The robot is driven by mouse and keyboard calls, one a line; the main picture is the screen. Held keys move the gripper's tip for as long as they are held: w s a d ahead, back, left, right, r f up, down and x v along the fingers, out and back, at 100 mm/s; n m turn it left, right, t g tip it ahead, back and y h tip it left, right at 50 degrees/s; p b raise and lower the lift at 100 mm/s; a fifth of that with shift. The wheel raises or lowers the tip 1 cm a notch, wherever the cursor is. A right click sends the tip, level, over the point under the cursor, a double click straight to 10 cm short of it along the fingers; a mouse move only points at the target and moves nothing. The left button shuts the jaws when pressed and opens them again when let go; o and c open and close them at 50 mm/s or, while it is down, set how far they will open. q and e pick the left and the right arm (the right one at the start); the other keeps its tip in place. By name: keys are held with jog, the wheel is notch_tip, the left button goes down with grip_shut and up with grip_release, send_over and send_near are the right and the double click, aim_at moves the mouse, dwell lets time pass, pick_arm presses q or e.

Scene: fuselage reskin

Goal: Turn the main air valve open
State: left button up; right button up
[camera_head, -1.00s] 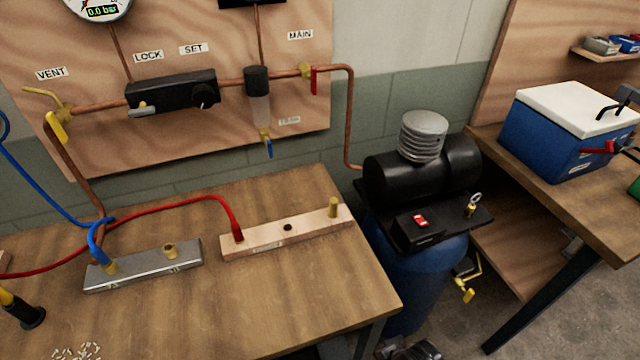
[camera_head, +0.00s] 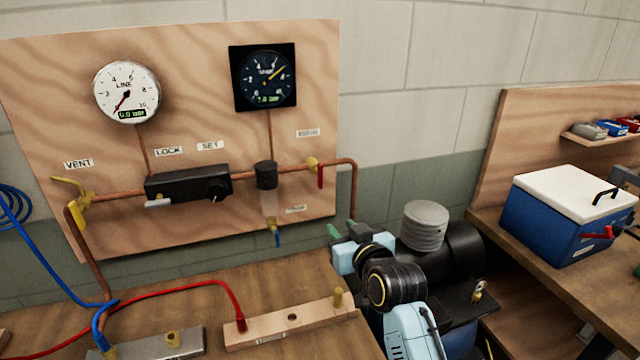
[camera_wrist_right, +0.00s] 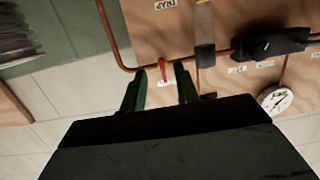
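The main air valve (camera_head: 312,163) sits on the copper pipe at the right of the wooden panel. Its red lever (camera_head: 320,176) hangs down, across the pipe's line. My right gripper (camera_head: 342,231) is below and a little right of the lever, apart from it, with green fingertips pointing toward the panel. In the right wrist view the two fingers (camera_wrist_right: 162,88) are spread and empty. The red lever (camera_wrist_right: 162,70) shows in the gap between them, farther off at the panel. My left gripper is not in view.
The line gauge (camera_head: 127,89) reads about 0.0 bar and the tank gauge (camera_head: 264,77) about 7.0. The filter bowl (camera_head: 268,190) hangs left of the valve. A black compressor (camera_head: 462,250) stands behind my right arm. A blue cooler (camera_head: 560,222) is at the right.

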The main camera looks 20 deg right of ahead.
jog(key=t, duration=0.2)
send_near(321, 167)
jog(key=shift+h, duration=0.3)
jog(key=w, duration=1.1)
jog(key=shift+a+f+p, duration=0.1)
jog(key=shift+a+p, duration=0.2)
jog(key=shift+p, duration=0.1)
grip_shut()
